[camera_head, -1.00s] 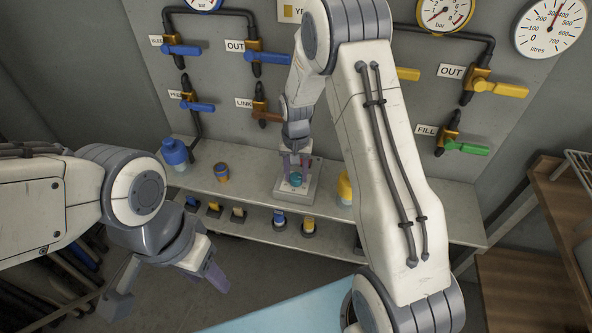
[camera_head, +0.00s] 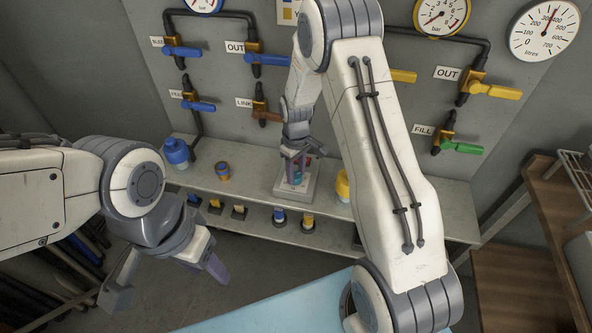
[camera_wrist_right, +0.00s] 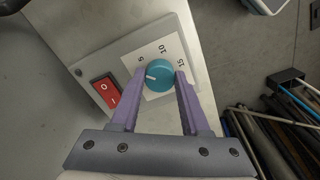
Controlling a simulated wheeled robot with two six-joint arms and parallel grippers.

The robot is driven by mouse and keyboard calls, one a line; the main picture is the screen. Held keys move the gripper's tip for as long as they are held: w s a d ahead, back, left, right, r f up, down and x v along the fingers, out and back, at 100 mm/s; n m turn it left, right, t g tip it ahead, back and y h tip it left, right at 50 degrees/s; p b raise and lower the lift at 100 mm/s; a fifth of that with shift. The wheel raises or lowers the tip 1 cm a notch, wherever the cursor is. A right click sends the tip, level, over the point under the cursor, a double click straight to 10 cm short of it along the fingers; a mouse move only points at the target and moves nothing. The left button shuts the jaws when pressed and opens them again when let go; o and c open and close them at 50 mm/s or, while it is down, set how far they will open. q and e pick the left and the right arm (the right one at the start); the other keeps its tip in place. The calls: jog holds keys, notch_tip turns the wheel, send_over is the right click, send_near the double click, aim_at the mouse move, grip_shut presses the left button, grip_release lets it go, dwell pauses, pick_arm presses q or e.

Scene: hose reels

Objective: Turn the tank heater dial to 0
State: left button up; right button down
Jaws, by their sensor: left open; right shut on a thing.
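The teal tank heater dial (camera_wrist_right: 160,74) sits on a white scale plate (camera_wrist_right: 158,96) marked 5, 10 and 15. Its white pointer aims left, a little below the 5; the 0 mark is not visible. My right gripper (camera_wrist_right: 161,76) is shut on the dial, one purple finger on each side. In the head view, this gripper (camera_head: 297,178) reaches down to the pale heater box (camera_head: 284,190) on the shelf, and the dial is mostly hidden. My left gripper (camera_head: 168,288) is open and empty at lower left, away from the shelf.
A red rocker switch (camera_wrist_right: 105,91) is beside the dial. Valves and gauges fill the wall behind. A wooden shelf (camera_head: 520,285) stands at right.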

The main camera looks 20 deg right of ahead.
aim_at(296, 175)
jog(key=n, duration=0.4)
jog(key=shift+n+p, duration=0.3)
jog(key=shift+p, duration=0.05)
jog(key=shift+d+n, duration=0.1)
jog(key=shift+n, duration=1.9)
jog(key=shift+c, duration=1.9)
grip_release()
notch_tip(296, 175, up, 11)
jog(key=shift+f, duration=0.2)
